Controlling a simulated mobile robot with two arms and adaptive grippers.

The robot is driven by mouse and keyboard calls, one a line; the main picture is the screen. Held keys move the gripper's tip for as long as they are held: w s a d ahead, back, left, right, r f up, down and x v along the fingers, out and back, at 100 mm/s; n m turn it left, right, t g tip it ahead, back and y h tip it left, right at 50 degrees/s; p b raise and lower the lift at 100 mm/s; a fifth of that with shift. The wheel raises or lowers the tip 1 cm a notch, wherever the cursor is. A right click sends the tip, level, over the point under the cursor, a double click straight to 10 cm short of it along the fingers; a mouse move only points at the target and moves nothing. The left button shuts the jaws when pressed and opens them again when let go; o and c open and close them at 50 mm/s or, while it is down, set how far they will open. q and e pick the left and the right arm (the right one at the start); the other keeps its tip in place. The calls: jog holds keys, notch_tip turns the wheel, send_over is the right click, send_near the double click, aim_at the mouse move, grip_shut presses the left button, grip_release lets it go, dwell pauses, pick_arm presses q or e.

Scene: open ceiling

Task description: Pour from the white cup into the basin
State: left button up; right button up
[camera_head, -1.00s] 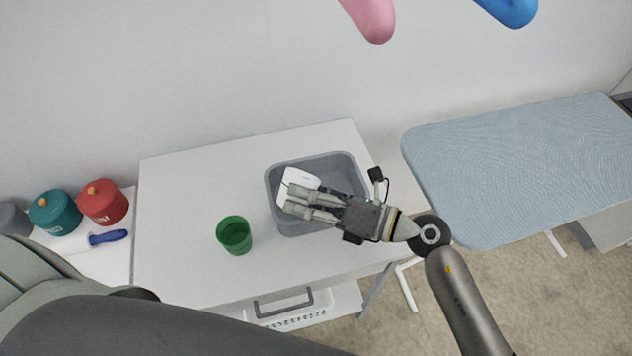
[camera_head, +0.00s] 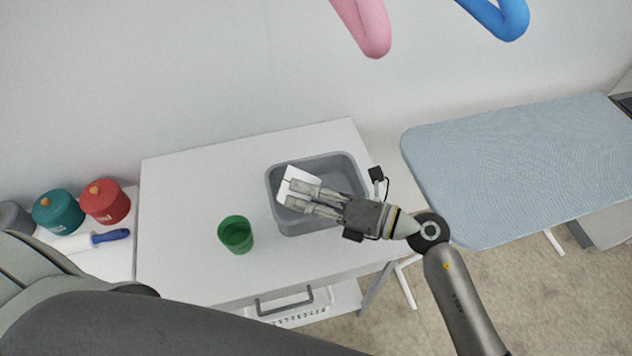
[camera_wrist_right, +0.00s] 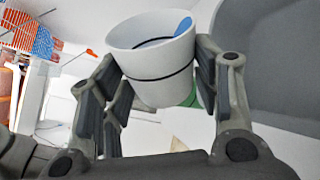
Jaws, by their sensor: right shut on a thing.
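The white cup (camera_head: 297,181) is in my right gripper (camera_head: 290,196), over the left part of the grey basin (camera_head: 318,161). In the head view the cup looks tipped onto its side, with the fingers covering part of it. In the right wrist view the cup (camera_wrist_right: 150,78) sits between both fingers of the right gripper (camera_wrist_right: 158,72). It has a dark line around it, and a blue patch shows at its opening. I cannot see any liquid or grains falling. The basin stands on a white table. My left gripper is not in view.
A green cup (camera_head: 235,236) stands left of the basin on the white table (camera_head: 190,200). Teal (camera_head: 58,212) and red (camera_head: 105,203) canisters and a blue-handled tool (camera_head: 110,236) lie further left. A blue ironing board (camera_head: 520,165) is at the right.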

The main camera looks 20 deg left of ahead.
jog(key=shift+r+m+p, duration=0.3)
jog(key=shift+m+p, duration=0.15)
jog(key=shift+m, duration=0.15)
dwell(0.3)
jog(key=shift+w+f+m, duration=0.2)
jog(key=shift+f+m, duration=0.2)
jog(key=shift+m, duration=0.4)
dwell(0.6)
jog(key=shift+w+d+r+m+y, duration=0.2)
jog(key=shift+w+r+m+y, duration=0.15)
jog(key=shift+w+m, duration=0.4)
dwell(0.6)
jog(key=shift+w+f+m+p, duration=0.2)
jog(key=shift+f+m+p, duration=0.35)
jog(key=shift+m, duration=0.4)
dwell(0.4)
jog(key=shift+r, duration=0.1)
